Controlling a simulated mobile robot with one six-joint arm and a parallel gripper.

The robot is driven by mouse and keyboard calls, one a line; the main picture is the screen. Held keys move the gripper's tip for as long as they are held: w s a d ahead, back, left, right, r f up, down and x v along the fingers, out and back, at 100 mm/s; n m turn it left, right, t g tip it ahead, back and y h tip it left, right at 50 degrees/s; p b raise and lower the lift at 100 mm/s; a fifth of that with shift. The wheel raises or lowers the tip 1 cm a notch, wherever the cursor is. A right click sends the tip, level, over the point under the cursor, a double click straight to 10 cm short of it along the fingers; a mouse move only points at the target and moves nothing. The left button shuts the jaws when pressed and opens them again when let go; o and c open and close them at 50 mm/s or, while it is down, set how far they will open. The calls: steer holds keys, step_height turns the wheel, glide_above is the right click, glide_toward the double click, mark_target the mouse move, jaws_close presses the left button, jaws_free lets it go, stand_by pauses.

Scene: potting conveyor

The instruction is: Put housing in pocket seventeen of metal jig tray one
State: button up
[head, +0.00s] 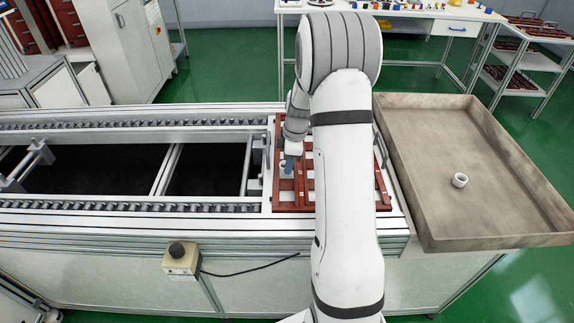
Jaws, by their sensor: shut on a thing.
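The red-brown jig tray (292,208) lies on the right end of the conveyor, and my arm covers much of it. My gripper (287,168) is low over the left part of the tray. It is shut on a small pale housing (287,174), seen only in part at the fingertips. I cannot tell whether the housing touches the tray. The pocket numbers cannot be read from here, and several pockets are hidden behind my arm.
A large grey bin (430,215) stands right of the conveyor with one white ring-shaped housing (460,180) in it. A control box with a black button (182,259) is on the conveyor's front. A white workbench (410,12) stands behind.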

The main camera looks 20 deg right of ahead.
steer(key=shift+f, duration=0.65)
steer(key=o, duration=0.9)
steer(key=shift+o, duration=0.2)
step_height(320, 180, up, 12)
steer(key=d, duration=0.2)
steer(key=s+a+r+m, duration=0.7)
steer(key=s+a, duration=0.2)
steer(key=s, duration=0.4)
steer(key=s+a+m+t, duration=0.1)
steer(key=s+a+m, duration=0.1)
steer(key=s, duration=0.4)
steer(key=s+a+m+h, duration=0.1)
steer(key=s+a+m, duration=0.2)
steer(key=s, duration=0.4)
steer(key=shift+a+f+m+t, duration=0.2)
steer(key=shift+a+m+t, duration=0.2)
steer(key=shift+m, duration=0.4)
steer(key=shift+s, duration=0.1)
